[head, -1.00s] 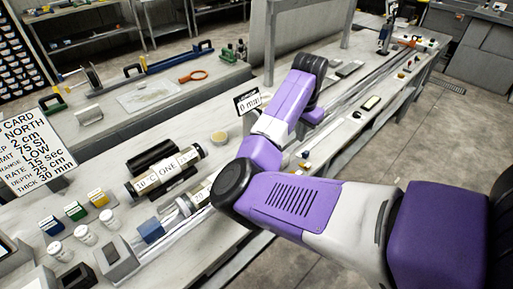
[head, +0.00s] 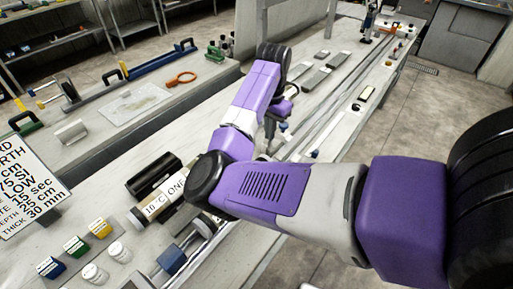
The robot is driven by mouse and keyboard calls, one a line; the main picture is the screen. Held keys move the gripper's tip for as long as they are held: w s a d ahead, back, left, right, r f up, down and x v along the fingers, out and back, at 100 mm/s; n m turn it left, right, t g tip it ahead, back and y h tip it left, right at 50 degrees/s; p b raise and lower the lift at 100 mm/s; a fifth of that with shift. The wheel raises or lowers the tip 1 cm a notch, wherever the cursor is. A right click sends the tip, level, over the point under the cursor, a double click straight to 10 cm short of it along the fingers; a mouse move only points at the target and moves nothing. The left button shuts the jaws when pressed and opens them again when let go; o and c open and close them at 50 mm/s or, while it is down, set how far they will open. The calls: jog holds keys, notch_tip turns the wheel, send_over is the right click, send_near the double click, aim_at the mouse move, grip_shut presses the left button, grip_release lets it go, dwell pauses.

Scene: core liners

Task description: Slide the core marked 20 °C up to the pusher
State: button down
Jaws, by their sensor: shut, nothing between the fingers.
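The core marked 20 °C is mostly hidden behind my arm; a pale cylinder end (head: 203,226) beside the elbow seems to be part of it, but its label is not readable. A blue block (head: 172,260) sits on the rail just to its lower left and may be the pusher. A core labelled 10 °C ONE (head: 163,203) lies beside the rail, partly covered by my arm. My gripper (head: 271,130) points down beyond the forearm, over the bench near the rail. It is small and partly hidden, but looks shut and empty, well apart from the cores.
A black trough (head: 154,172) lies behind the labelled core. A card (head: 28,185) stands at the left. Grey flat bars (head: 316,78) lie farther along the bench.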

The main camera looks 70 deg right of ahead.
notch_tip(320, 180, down, 10)
jog(key=shift+w+p, duration=0.1)
jog(key=shift+p, duration=0.7)
